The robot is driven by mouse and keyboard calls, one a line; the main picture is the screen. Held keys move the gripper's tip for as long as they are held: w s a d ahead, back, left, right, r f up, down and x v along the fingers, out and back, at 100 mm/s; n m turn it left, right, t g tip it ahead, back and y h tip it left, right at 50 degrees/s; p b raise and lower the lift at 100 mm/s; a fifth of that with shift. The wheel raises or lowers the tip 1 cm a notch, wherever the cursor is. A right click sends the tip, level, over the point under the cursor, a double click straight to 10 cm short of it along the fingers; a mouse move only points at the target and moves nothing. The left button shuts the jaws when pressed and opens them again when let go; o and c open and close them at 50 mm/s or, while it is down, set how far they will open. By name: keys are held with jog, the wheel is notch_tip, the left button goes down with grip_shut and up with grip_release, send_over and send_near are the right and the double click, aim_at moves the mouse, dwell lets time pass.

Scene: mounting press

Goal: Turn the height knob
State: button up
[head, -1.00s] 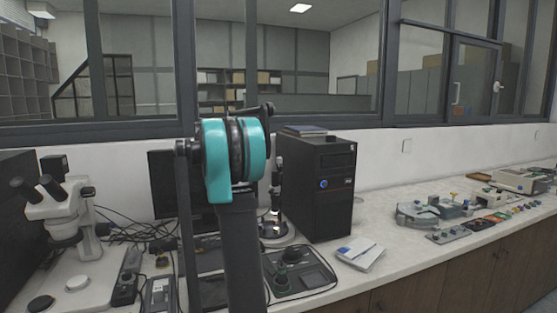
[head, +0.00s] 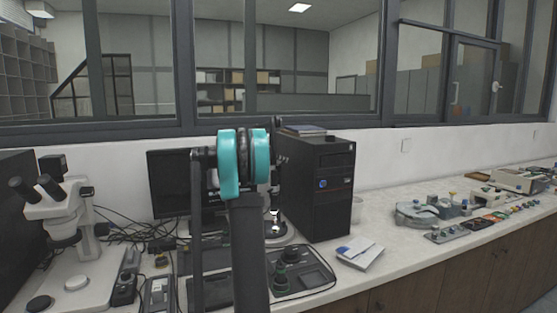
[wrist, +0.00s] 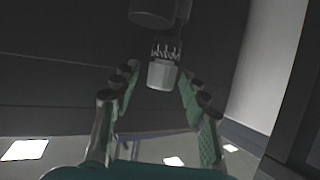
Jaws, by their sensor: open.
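In the wrist view, my gripper (wrist: 160,82) is open, with one green-padded finger on each side. A small pale grey cup-shaped piece (wrist: 162,75) with thin prongs shows between the fingertips; it may be the height knob, but I cannot tell for sure. Gaps show on both sides of it, and I see no contact. A dark grey cylinder (wrist: 153,13) is above it. In the head view, an upright device (head: 275,224) with a bright spot at its base stands partly behind my arm. My gripper cannot be made out there.
A black computer tower (head: 318,187) stands right of the device. A monitor (head: 172,180) is behind my arm, and a microscope (head: 62,215) is at the left. A control box (head: 300,277) and a booklet (head: 360,252) lie in front. Bare counter (head: 395,262) shows right of the booklet.

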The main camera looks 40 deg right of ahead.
grip_shut()
jog(key=shift+n+t, duration=0.4)
jog(key=n+t+y, duration=0.1)
jog(key=n+t, duration=0.1)
jog(key=t, duration=0.1)
jog(key=shift+s+n, duration=0.1)
jog(key=shift+n, duration=0.2)
jog(key=shift+n+t+y, duration=0.8)
jog(key=shift+n+t, duration=0.3)
jog(key=shift+t, duration=0.1)
grip_release()
